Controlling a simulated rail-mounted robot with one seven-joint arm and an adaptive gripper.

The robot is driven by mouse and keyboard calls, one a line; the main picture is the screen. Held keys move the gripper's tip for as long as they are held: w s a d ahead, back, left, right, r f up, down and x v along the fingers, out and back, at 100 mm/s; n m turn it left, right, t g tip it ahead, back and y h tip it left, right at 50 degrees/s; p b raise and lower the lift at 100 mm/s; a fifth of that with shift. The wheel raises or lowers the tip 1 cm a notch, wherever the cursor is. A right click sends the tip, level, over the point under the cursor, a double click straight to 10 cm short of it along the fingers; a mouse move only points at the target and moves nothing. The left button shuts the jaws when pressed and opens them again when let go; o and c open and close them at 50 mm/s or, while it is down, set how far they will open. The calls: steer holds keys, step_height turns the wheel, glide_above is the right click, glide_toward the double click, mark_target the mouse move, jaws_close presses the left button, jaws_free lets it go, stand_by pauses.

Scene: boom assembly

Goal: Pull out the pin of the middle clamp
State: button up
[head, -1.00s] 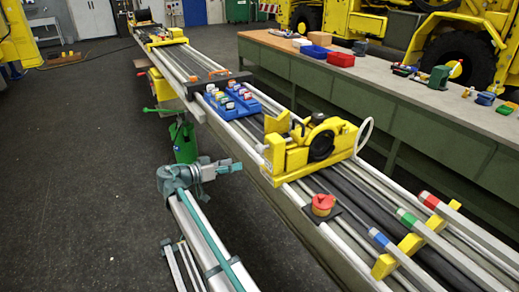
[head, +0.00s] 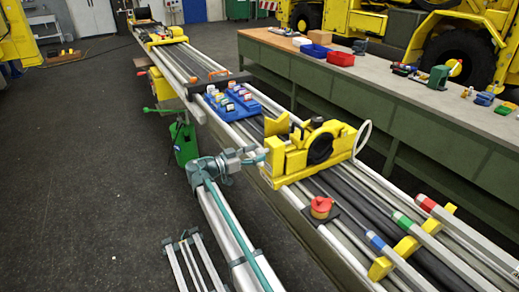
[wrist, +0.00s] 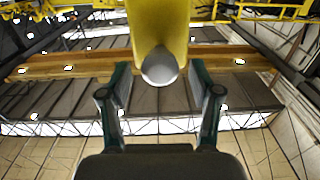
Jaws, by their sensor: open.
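The yellow clamp (head: 292,162) with a dark round opening sits across the boom near the middle of the head view. My gripper (head: 262,157) is at its left side, very close to it. In the wrist view my gripper (wrist: 160,85) is open, one finger on each side. A yellow part (wrist: 160,25) with a rounded grey end (wrist: 160,68) reaches down between the fingers, with gaps on both sides. I cannot tell whether this grey end is the pin. The pin is not clearly visible in the head view.
A blue tray (head: 247,112) of small coloured items lies on the boom behind the clamp. A red knob (head: 321,206) is in front of it. Coloured-tipped bars (head: 427,204) lie at right. A long workbench (head: 390,100) runs beside the boom. The floor at left is mostly open.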

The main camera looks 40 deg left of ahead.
steer(key=shift+x, duration=0.95)
jaws_close()
